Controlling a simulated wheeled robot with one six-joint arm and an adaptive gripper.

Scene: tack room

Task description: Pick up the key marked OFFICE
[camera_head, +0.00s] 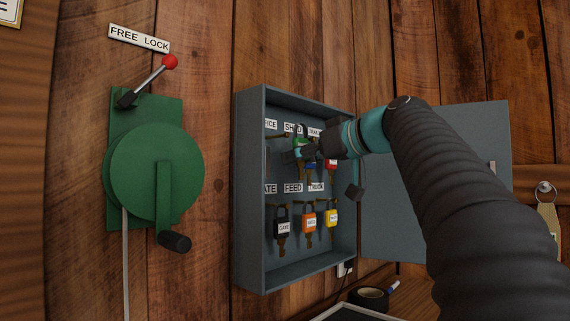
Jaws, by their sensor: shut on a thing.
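The key cabinet (295,279) hangs open on the wall, with two rows of labelled hooks. The label ending in "FICE" (270,124) is at the upper left, partly cut off by the cabinet's side wall. The hook below it (277,135) shows no key. My gripper (304,151) is inside the upper row, in front of the SHED place, shut on a key with a green head (301,143). The gripper covers much of this key, and its marking cannot be read. Whether another key hangs behind it is unclear.
A red-headed key (331,165) hangs close right of my gripper. Black (282,225), orange (309,220) and yellow (332,216) keys hang below. The cabinet door (400,220) stands open behind my arm. A green crank box (150,175) is on the left wall.

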